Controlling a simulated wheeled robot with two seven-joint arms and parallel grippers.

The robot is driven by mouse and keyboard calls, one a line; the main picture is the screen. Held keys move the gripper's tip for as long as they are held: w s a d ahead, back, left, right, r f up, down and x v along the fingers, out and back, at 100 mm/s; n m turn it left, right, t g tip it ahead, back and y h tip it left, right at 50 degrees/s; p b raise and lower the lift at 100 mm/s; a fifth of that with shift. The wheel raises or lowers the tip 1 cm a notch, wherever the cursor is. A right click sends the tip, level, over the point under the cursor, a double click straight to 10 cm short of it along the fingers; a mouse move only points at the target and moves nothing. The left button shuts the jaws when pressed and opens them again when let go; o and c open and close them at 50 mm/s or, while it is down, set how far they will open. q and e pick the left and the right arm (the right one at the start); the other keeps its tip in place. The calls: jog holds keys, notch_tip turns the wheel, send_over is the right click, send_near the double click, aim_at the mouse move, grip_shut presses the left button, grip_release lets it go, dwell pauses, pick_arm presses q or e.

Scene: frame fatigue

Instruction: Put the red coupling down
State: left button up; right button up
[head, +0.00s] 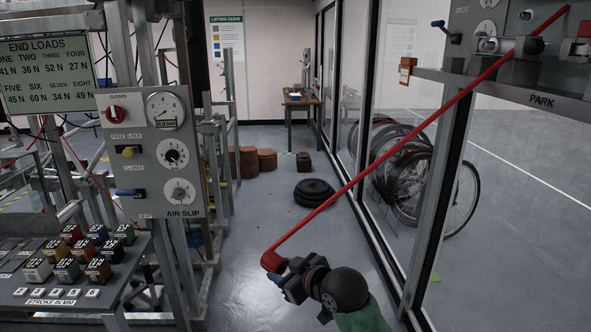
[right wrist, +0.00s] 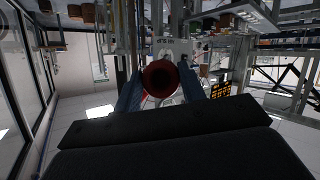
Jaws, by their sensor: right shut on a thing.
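The red coupling (head: 271,261) is held at the tips of my right gripper (head: 283,273), low in the middle of the head view. In the right wrist view the dark red round end of the coupling (right wrist: 163,78) sits between the two fingers (right wrist: 161,92). A long straight red line (head: 400,135) runs from the coupling up to the right, to the grey fixture marked PARK (head: 540,98). The coupling is in the air, clear of the floor. My left gripper is not in the head view.
A grey AIR SLIP panel (head: 157,165) with gauges and a console of coloured blocks (head: 68,268) stand at left. A glass wall (head: 400,190) runs along the right, with wheels behind it. A black coil (head: 314,193) lies on the floor; the floor ahead is mostly clear.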

jog(key=w+d+r+m+t+h, duration=0.1)
jog(key=w+d+m+t+h, duration=0.15)
jog(key=d, duration=0.45)
jog(key=w+d+m+t+h, duration=0.15)
jog(key=d+m+h, duration=0.25)
jog(key=d, duration=0.4)
jog(key=s+d+f+m+h, duration=0.1)
jog(key=s+d+f, duration=0.3)
jog(key=f, duration=0.4)
jog(key=s+d+f+m+h, duration=0.1)
jog(key=s+d+f, duration=0.3)
jog(key=f, duration=0.5)
jog(key=shift+s+d+f+g+h, duration=0.3)
jog(key=shift+s+d+h, duration=0.1)
jog(key=shift+s, duration=0.1)
jog(key=shift+r, duration=0.1)
